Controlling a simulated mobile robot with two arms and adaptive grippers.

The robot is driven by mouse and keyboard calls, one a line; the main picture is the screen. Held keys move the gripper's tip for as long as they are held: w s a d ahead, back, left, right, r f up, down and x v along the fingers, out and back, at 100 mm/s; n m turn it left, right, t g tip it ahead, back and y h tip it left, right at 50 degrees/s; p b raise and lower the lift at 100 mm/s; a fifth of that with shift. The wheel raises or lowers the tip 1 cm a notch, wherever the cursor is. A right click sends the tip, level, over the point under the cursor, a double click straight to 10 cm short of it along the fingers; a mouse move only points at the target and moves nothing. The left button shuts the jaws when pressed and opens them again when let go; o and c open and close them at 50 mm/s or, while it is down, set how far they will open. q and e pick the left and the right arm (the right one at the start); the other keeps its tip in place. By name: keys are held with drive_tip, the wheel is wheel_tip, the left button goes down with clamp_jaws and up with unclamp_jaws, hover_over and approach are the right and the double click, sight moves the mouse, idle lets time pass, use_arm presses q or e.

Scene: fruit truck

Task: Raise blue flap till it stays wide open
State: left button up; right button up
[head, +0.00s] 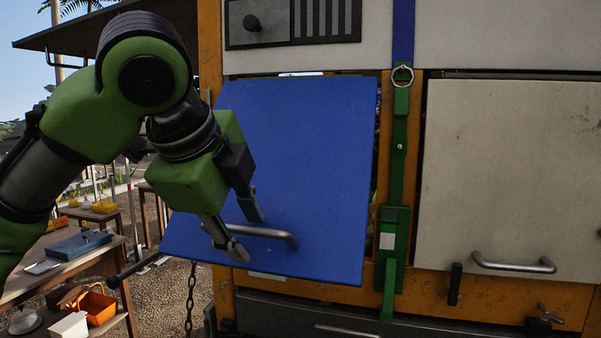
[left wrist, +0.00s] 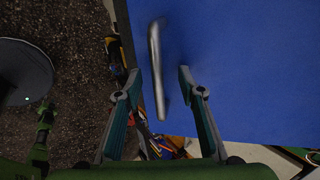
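The blue flap (head: 300,150) hangs in the truck's side, tilted with its lower edge swung outward. It also fills much of the left wrist view (left wrist: 250,60). Its metal handle (head: 268,233) is near the lower edge. My left gripper (head: 246,235) is in front of the flap at the handle's left end. In the left wrist view its two fingers are apart, and the handle (left wrist: 156,60) appears between them. I cannot tell whether a finger touches it. My right gripper is in neither view.
A green strap latch (head: 393,245) hangs right of the flap, beside a closed pale panel (head: 515,170) with its own handle. A chain (head: 190,300) hangs below the flap. Tables with an orange basket (head: 97,306) stand at the left.

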use_arm(q)
drive_tip(key=shift+o, duration=0.6)
drive_tip(key=shift+p+v, duration=1.6)
drive_tip(key=shift+v, duration=1)
drive_tip(key=shift+p+v, duration=0.95)
drive_tip(key=shift+v, duration=0.45)
drive_tip(key=shift+f, duration=0.15)
